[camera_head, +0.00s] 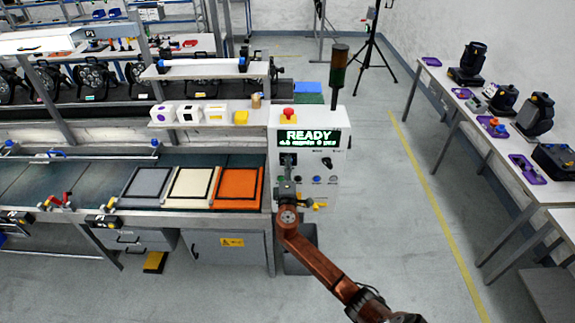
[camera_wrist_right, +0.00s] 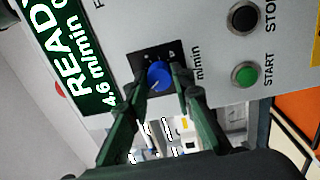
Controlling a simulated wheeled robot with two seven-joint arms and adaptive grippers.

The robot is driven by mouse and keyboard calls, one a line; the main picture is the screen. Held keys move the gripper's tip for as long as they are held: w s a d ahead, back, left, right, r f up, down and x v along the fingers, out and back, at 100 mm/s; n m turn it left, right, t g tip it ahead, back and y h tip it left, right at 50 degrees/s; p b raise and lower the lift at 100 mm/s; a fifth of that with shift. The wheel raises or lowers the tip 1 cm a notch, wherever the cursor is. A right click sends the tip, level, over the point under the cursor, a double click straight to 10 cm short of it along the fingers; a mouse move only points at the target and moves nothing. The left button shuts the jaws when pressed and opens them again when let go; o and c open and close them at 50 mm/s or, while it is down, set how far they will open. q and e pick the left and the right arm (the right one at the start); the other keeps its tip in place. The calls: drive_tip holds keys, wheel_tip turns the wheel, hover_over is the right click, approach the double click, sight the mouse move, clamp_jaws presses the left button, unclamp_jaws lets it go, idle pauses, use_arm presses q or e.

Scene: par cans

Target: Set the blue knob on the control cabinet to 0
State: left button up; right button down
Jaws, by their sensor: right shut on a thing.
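The blue knob (camera_wrist_right: 158,76) sits on a dark square scale plate marked m/min on the control cabinet (camera_wrist_right: 205,35). A pale pointer line shows on the knob, but I cannot read which mark it faces. My right gripper (camera_wrist_right: 160,82) has its two dark green fingers on either side of the knob, shut on it. In the head view my right gripper (camera_head: 288,178) is at the front of the cabinet (camera_head: 336,118) and hides the knob. The display (camera_head: 307,138) reads READY, and in the wrist view it reads 4.6 m/min. My left gripper is not in view.
A green START button (camera_wrist_right: 245,74) and a black STOP button (camera_wrist_right: 243,17) are beside the knob. A red emergency button (camera_head: 288,113) is on top of the cabinet. The conveyor with framed panels (camera_head: 190,205) lies to the left; open floor (camera_head: 390,220) is to the right.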

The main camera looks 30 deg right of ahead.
drive_tip(key=shift+s+n+y+p, duration=0.1)
drive_tip(key=shift+n+y+p, duration=0.25)
drive_tip(key=shift+n+p, duration=4.05)
drive_tip(key=shift+n+y+p, duration=0.35)
drive_tip(key=shift+n+p, duration=2.35)
drive_tip(key=shift+n, duration=3.4)
drive_tip(key=c, duration=1.7)
unclamp_jaws()
drive_tip(key=shift+d, duration=0.1)
drive_tip(key=shift+o, duration=0.2)
drive_tip(key=v, duration=1.2)
